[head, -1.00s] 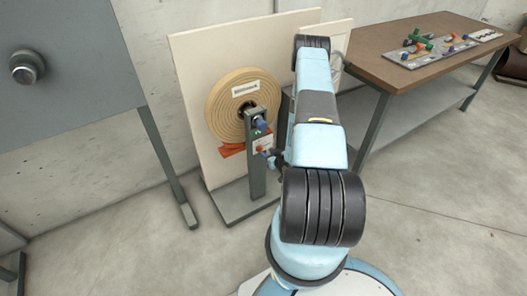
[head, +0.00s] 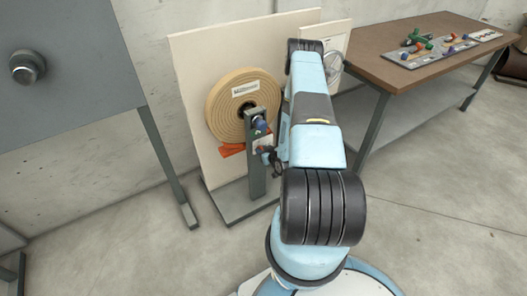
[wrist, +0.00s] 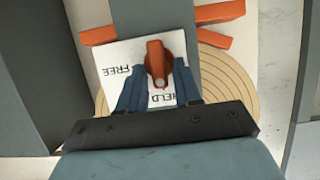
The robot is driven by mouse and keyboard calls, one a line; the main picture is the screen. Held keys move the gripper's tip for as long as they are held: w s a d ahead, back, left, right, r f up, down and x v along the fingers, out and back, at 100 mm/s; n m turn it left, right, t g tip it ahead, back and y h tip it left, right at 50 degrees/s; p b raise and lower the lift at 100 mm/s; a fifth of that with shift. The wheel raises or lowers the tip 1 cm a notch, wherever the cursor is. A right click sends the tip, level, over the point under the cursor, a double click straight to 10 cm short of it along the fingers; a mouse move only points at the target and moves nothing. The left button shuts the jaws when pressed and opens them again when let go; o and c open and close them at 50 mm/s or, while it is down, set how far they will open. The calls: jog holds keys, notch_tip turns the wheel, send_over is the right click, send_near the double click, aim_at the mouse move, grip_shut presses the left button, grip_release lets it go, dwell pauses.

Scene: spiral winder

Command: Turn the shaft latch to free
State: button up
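The shaft latch (wrist: 158,62) is an orange knob on a white plate (wrist: 110,54) marked FREE and HELD. Its tapered lower end points toward HELD, at the bottom of the plate in the wrist view. My gripper (wrist: 159,72) has its two blue fingers on either side of the knob's lower part. The fingers look apart, with narrow gaps to the knob; contact cannot be made out.
A blue-ended shaft (head: 260,124) sits on the post above the latch. A cream back panel (head: 196,55) stands behind the roll. The floor at right is clear.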

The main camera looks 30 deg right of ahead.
grip_shut()
jog(key=m+t+y, duration=0.1)
jog(key=m+y, duration=0.1)
jog(key=m, duration=0.2)
jog(key=d+f+m+t+y, duration=0.1)
jog(key=m+y, duration=0.1)
jog(key=m, duration=0.3)
jog(key=d+m+y, duration=0.1)
jog(key=m+y, duration=0.2)
jog(key=m, duration=0.1)
jog(key=shift+w+f+t, duration=0.2)
jog(key=shift+w+t, duration=0.05)
jog(key=shift+t, duration=0.15)
dwell(0.6)
jog(key=shift+a+m, duration=0.1)
jog(key=shift+m, duration=0.2)
jog(key=shift+o, duration=2)
grip_release()
jog(key=shift+f, duration=0.1)
jog(key=shift+s+f, duration=0.1)
